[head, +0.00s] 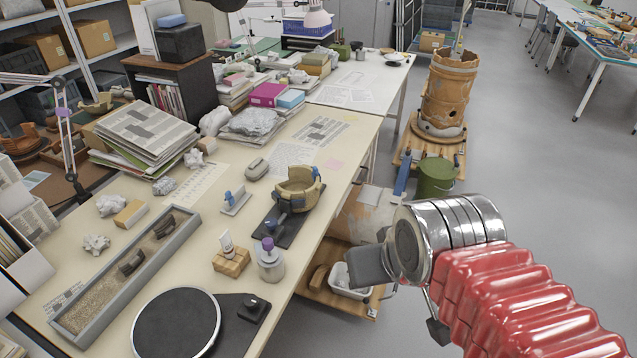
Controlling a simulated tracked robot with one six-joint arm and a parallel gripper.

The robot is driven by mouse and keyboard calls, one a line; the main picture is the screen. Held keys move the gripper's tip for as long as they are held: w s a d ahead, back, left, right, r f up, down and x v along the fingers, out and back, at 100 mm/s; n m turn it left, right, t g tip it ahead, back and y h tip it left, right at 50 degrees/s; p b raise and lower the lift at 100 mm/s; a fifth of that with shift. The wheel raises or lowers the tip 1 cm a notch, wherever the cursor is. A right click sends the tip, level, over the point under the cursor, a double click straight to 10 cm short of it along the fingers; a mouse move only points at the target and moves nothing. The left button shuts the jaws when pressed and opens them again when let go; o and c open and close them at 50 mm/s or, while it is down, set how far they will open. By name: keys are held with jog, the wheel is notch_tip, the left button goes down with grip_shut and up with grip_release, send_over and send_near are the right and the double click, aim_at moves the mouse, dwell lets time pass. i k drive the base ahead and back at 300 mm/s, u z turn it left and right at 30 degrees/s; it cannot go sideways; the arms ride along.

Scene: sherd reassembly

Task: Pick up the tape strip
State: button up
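No tape strip can be made out for certain. A small white plate with an upright blue piece (235,202) lies on the near table, left of the partly rebuilt tan bowl (299,187); whether it carries tape is too small to tell. The bowl sits on a black stand (279,229) with a blue clamp. My gripper (371,266) is at the right, beyond the table's right edge and apart from everything on the table. Its dark end points left, and its fingers cannot be told apart.
A sand tray (75,326) with dark sherds, a black turntable (176,325), a wooden block (231,262) and a purple-capped jar (270,266) stand near the front. Paper piles crowd the back left.

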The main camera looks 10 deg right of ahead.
aim_at(316, 170)
jog(key=z, duration=0.25)
jog(key=i, duration=1.05)
jog(key=u, duration=0.35)
